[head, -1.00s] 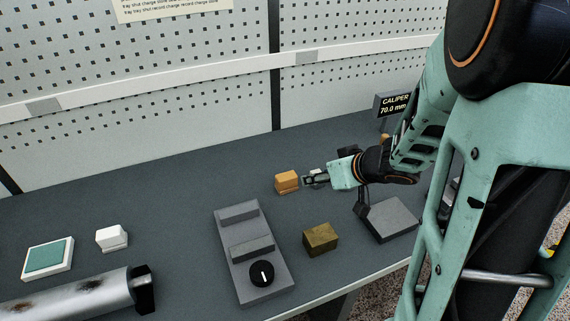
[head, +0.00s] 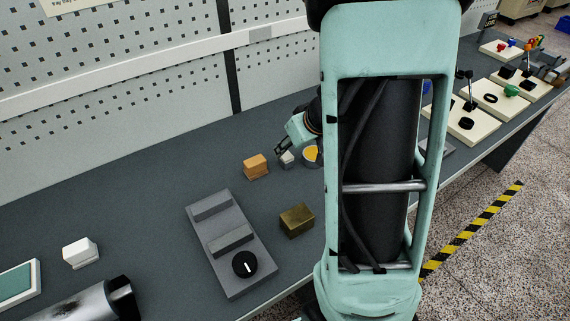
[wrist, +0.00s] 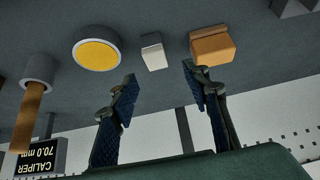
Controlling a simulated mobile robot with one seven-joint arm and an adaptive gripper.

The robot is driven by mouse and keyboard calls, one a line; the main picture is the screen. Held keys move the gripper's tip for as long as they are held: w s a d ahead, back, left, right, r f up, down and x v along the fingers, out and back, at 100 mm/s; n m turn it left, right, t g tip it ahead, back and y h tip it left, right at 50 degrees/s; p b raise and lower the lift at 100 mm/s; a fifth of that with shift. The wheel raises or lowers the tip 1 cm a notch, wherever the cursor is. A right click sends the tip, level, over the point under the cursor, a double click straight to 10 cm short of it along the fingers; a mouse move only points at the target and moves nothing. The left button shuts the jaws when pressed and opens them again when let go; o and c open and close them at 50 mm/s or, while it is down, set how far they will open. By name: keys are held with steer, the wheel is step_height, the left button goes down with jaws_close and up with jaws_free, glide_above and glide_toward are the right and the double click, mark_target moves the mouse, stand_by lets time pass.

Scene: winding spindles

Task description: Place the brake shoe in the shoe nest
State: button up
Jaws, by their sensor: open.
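No part is labelled as the brake shoe or the nest, so I cannot tell for certain which they are. A stepped orange block (head: 255,167) and a small pale block (head: 287,159) stand close together on the bench. In the wrist view the pale block (wrist: 153,51) lies beyond the gap between the fingers and the orange block (wrist: 212,46) beyond the right finger. My gripper (head: 280,148) is open and empty, just behind the pale block; its spread fingers also show in the wrist view (wrist: 158,78). A grey fixture (head: 230,271) with two raised bars and a black dial stands in front.
A yellow-topped round part (wrist: 97,55) is beside the pale block. A brass block (head: 297,220) sits right of the fixture. A white block (head: 80,253), a green-topped pad (head: 20,284) and a metal cylinder (head: 80,304) are at left. My arm hides the bench at right.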

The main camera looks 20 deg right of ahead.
mark_target(286, 154)
steer(key=shift+s+d+b+x, duration=0.1)
steer(key=shift+d+b+x, duration=0.05)
steer(key=shift+b+x, duration=1.1)
steer(key=shift+s+d+b+x, duration=0.15)
steer(key=shift+b+x, duration=0.55)
steer(key=shift+x, duration=0.95)
steer(key=shift+f, duration=0.1)
jaws_close()
